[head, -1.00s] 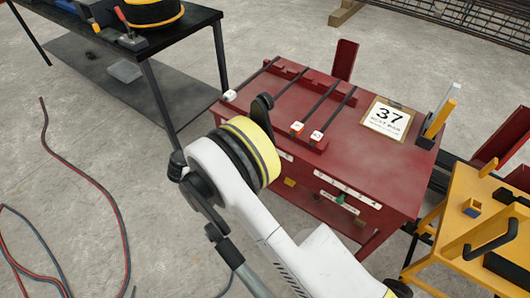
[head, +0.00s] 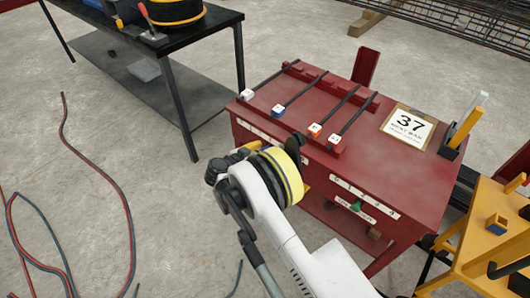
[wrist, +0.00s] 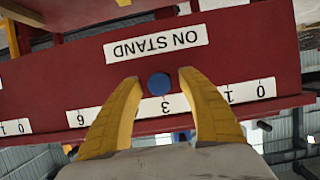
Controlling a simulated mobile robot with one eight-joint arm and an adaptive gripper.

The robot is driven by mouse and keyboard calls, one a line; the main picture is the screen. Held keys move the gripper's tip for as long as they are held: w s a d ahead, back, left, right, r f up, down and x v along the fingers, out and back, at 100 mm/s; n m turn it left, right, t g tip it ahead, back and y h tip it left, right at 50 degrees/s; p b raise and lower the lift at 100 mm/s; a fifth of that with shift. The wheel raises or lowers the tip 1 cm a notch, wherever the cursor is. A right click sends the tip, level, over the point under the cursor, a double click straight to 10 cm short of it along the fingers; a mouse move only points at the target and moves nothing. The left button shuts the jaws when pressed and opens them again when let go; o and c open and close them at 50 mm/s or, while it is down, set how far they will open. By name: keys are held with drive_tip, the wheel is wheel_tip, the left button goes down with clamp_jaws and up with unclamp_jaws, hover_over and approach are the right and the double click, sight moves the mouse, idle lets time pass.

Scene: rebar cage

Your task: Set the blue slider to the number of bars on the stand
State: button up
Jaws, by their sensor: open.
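In the wrist view, which is upside down, a round blue knob (wrist: 159,84) sits on the red front panel, between the "ON STAND" label and a white number strip (wrist: 257,91). The knob is close to the 3; the 0, 1 and 6 also show, and my fingers hide other numbers. My gripper (wrist: 158,76) is open, with one yellow finger on each side of the knob; I cannot tell whether they touch it. In the head view several dark bars (head: 303,92) lie across the red stand (head: 362,166), with tagged ends. My arm hides the blue slider there.
A green knob (head: 356,207) sits by another number strip on the same front. A black table (head: 196,55) stands at left, a yellow bench (head: 479,240) at right. Cables (head: 100,180) lie on the floor.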

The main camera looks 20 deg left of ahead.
drive_tip(key=shift+w, duration=0.1)
clamp_jaws()
drive_tip(key=d, duration=0.1)
drive_tip(key=s+d, duration=0.1)
drive_tip(key=d, duration=0.1)
drive_tip(key=s+d, duration=0.1)
drive_tip(key=shift+d, duration=0.4)
unclamp_jaws()
